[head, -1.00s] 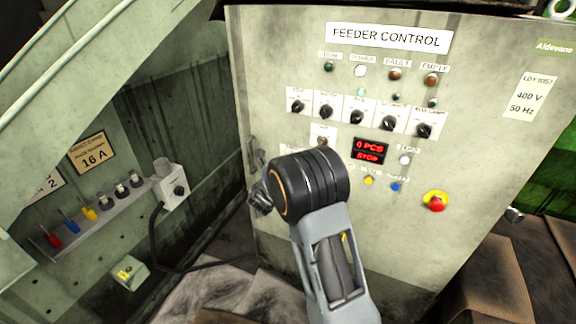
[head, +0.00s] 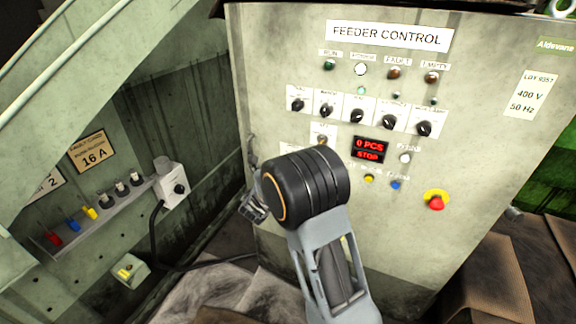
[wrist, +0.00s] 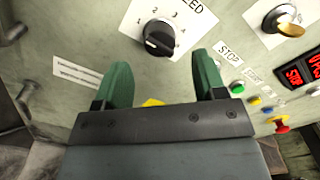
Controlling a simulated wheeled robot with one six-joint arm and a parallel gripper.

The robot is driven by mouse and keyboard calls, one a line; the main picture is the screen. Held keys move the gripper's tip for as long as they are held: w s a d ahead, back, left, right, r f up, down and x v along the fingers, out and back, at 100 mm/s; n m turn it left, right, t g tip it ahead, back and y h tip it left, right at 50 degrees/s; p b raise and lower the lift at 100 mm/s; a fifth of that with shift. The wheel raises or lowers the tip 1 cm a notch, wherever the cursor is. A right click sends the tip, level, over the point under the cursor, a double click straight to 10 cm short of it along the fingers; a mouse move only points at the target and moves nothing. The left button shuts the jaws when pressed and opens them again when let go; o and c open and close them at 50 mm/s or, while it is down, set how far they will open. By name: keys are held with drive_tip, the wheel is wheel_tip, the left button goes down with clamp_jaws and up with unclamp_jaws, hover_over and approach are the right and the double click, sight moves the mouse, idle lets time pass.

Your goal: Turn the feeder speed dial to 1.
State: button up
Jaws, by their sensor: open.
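The speed dial (wrist: 160,38) is a black knob on a white plate with numbers around it, in the wrist view. The printed label is cut off, ending in "ED". The dial lies just beyond the fingertips and looks untouched. In the head view my gripper (head: 254,206) is at the panel's left edge, partly hidden by my wrist; the dial is not clearly visible there.
A key switch (wrist: 282,18) sits right of the dial, with a red display (wrist: 298,74) and push buttons beyond. A row of black selector knobs (head: 358,116) is above. The red emergency stop (head: 436,201) is at right. A wall socket box (head: 171,184) stands left.

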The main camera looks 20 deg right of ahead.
drive_tip(key=v, duration=0.9)
drive_tip(key=shift+s+a, duration=0.2)
drive_tip(key=shift+a, duration=0.05)
drive_tip(key=s+d+f+m+g+y+p, duration=0.1)
drive_tip(key=s+m+g+y+p, duration=0.1)
drive_tip(key=s+m+g, duration=0.7)
drive_tip(key=s+d+f+m+g+y+p, duration=0.25)
drive_tip(key=s+m, duration=0.25)
drive_tip(key=m, duration=0.8)
drive_tip(key=s+a+r+m+t+y+p, duration=0.1)
drive_tip(key=s+a+r+m+y+p, duration=0.1)
drive_tip(key=r, duration=0.4)
drive_tip(key=s+a+r+m+t+y+p, duration=0.1)
drive_tip(key=s+a+r+m+y+p, duration=0.1)
drive_tip(key=r+m, duration=0.3)
drive_tip(key=s+a+r+m+t+y+p, duration=0.1)
drive_tip(key=s+a+r+m+y+p, duration=0.1)
drive_tip(key=r+m, duration=0.4)
drive_tip(key=y+p, duration=0.1)
drive_tip(key=y, duration=0.1)
drive_tip(key=shift+s+r+m+y, duration=0.25)
drive_tip(key=shift+r+m+y, duration=0.05)
drive_tip(key=shift+m+y, duration=0.1)
